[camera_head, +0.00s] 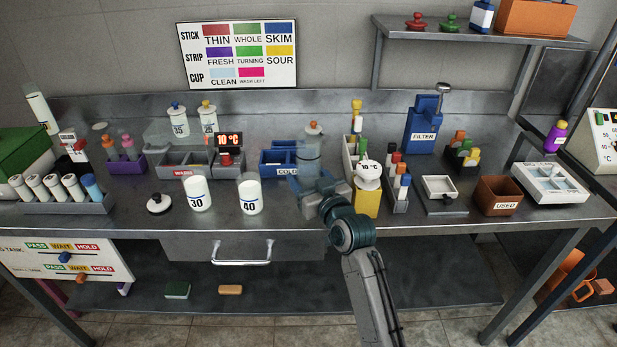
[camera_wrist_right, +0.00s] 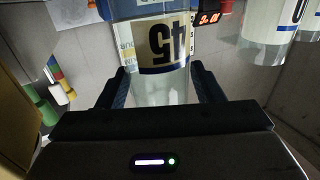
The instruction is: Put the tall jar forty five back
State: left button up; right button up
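The tall jar forty five (camera_head: 311,151) is clear, with an orange-knobbed lid, and stands upright at the right end of the blue COLD bin (camera_head: 277,171). I cannot tell whether its base touches the bin. My left gripper is not in view.
Jars thirty (camera_head: 198,194) and forty (camera_head: 249,196) stand open at the front, beside a loose lid (camera_head: 159,203). A yellow block with a white dial (camera_head: 368,201) stands just right of my gripper. Two lidded jars (camera_head: 179,122) stand behind the grey WARM bin (camera_head: 172,171).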

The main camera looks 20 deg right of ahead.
jog(key=shift+o, duration=0.6)
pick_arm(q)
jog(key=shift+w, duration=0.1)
pick_arm(e)
jog(key=shift+r, duration=0.25)
jog(key=s, duration=0.2)
jog(key=shift+s+d+f, duration=0.25)
jog(key=shift+s, duration=0.15)
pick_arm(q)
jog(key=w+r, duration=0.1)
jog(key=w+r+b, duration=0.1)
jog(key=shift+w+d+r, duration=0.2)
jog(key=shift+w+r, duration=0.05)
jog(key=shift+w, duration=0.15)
pick_arm(e)
jog(key=s+d, duration=0.1)
jog(key=s, duration=0.8)
jog(key=shift+d+r, duration=0.15)
jog(key=shift+d, duration=0.1)
